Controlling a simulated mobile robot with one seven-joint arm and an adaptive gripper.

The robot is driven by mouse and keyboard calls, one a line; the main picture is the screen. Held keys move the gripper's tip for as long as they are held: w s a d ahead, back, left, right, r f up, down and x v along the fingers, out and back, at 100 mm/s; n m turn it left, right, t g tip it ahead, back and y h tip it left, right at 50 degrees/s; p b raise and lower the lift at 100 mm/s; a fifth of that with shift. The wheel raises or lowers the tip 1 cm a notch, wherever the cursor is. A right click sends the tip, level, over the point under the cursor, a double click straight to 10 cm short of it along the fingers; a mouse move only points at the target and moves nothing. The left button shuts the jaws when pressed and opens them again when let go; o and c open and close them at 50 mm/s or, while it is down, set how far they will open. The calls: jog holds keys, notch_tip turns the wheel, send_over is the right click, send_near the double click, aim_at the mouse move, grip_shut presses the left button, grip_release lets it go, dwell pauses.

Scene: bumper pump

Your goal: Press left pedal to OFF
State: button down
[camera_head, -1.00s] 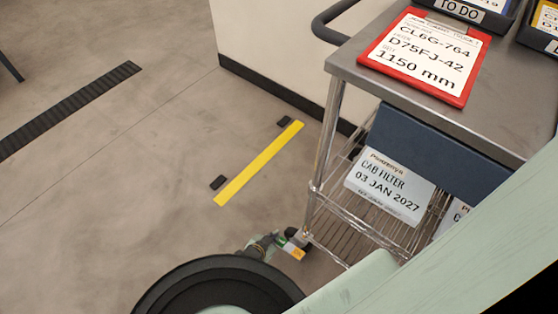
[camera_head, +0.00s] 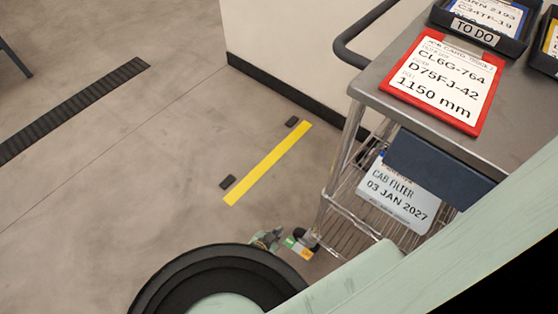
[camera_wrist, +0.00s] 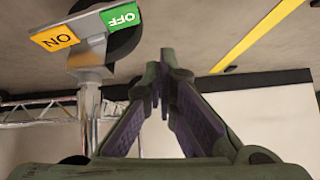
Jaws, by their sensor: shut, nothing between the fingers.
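The pedal with a green OFF end (camera_head: 289,241) and an orange ON end (camera_head: 306,253) sits on a cart caster at floor level. In the wrist view the picture is upside down, with the green OFF label (camera_wrist: 120,16) nearer my fingers and the orange ON label (camera_wrist: 55,38) farther left. My gripper (camera_head: 274,234) is close to the left of the OFF end in the head view. Its fingertips (camera_wrist: 163,58) are together and empty, seemingly apart from the pedal. The black caster wheel (camera_head: 309,236) is partly hidden by the pedal.
The metal cart (camera_head: 366,85) carries a red-framed sign (camera_head: 440,84) and black bins (camera_head: 475,32); a wire shelf is below. A yellow floor strip (camera_head: 268,163), two small dark blocks and a wall with black skirting lie behind. Floor to the left is open.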

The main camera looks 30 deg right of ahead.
jog(key=w+v, duration=0.1)
jog(key=v, duration=0.6)
jog(key=shift+a, duration=0.45)
jog(key=shift+w, duration=0.1)
